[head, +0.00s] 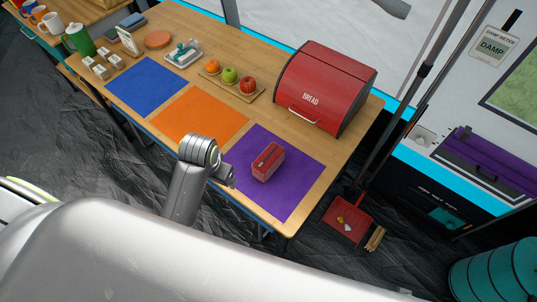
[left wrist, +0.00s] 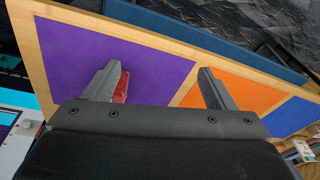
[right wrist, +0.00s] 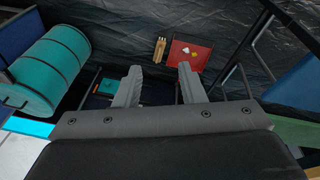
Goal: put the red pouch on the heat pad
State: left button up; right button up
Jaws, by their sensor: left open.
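The red pouch (head: 268,162) lies on the purple mat (head: 290,195) near the table's front right. Orange (head: 200,117) and blue (head: 146,85) mats lie in a row left of it. No mat is labelled, so I cannot tell which thing is the heat pad; a round orange disc (head: 158,39) lies at the back left. My left gripper (head: 228,176) hangs just left of the pouch, apart from it. In the left wrist view its fingers (left wrist: 160,68) are spread and empty, and one partly hides the pouch (left wrist: 123,88). My right gripper (right wrist: 157,76) is open and empty over the floor.
A red bread box (head: 330,85) stands at the table's back right. A board with fruit (head: 230,75) lies beside it. A red dustpan (head: 348,217) is on the floor. The orange and blue mats are clear.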

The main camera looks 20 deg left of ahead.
pick_arm(q)
jog(key=w+d+r+m+g, duration=0.1)
jog(key=w+d+r+m, duration=0.1)
jog(key=w+d, duration=0.45)
notch_tip(320, 180, up, 4)
jog(key=m+g, duration=0.1)
send_over(267, 158)
jog(key=shift+h, duration=0.3)
notch_tip(267, 158, down, 11)
jog(key=shift+b, duration=0.85)
jog(key=shift+w+d+f, duration=0.1)
jog(key=shift+w+f, duration=0.1)
jog(key=shift+f, duration=1.4)
jog(key=shift+w+d+f, duration=0.1)
jog(key=shift+w+f, duration=0.05)
jog(key=shift+f, duration=1.4)
pick_arm(e)
jog(key=s+a+f+g, duration=0.1)
jog(key=s+f, duration=1.4)
jog(key=f, duration=0.3)
jog(key=shift+s+a, duration=0.15)
jog(key=shift+s, duration=0.05)
pick_arm(q)
jog(key=c, duration=1.2)
